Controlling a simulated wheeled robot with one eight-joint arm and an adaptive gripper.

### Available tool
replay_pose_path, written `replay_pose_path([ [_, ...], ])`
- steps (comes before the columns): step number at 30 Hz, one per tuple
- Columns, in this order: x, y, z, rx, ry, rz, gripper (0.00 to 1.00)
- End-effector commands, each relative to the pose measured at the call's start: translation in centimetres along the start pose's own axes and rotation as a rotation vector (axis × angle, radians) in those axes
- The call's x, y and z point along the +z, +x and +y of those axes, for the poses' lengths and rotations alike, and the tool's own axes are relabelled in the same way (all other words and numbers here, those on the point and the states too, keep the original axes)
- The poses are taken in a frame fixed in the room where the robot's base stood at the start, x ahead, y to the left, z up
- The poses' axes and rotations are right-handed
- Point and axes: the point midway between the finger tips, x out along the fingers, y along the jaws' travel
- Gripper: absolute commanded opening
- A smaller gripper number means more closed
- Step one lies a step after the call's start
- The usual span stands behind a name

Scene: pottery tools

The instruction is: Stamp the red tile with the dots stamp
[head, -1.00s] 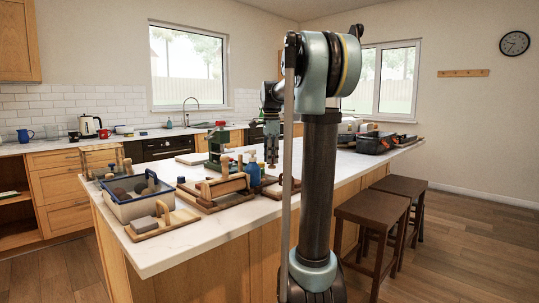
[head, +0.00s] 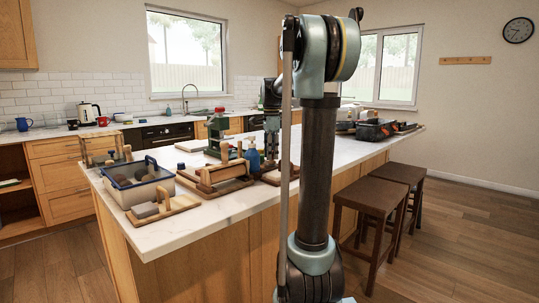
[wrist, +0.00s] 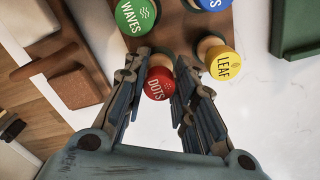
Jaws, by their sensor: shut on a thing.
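The dots stamp (wrist: 158,86), with a round red top lettered DOTS, is between the fingers of my gripper (wrist: 157,88) in the wrist view. The gripper is shut on it. The stamp is at the edge of a brown stamp rack (wrist: 180,32); its lower part is hidden, so I cannot tell whether it is lifted. In the head view my gripper (head: 271,148) points down over the island, beside the blue bottle. I cannot make out the red tile for certain in either view.
Green WAVES (wrist: 135,14), yellow LEAF (wrist: 223,65) and blue (wrist: 212,4) stamps stand close to my fingers. White countertop (wrist: 265,125) is clear at lower right. A grey tub (head: 130,192) stands at the island's left.

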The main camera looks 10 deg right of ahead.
Motion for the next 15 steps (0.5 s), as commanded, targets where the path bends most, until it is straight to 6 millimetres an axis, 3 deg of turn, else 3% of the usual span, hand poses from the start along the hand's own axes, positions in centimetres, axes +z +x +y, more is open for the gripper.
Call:
replay_pose_path([
  [15, 0.14, 0.44, -0.03, 0.0, -0.002, 0.0, 0.05],
])
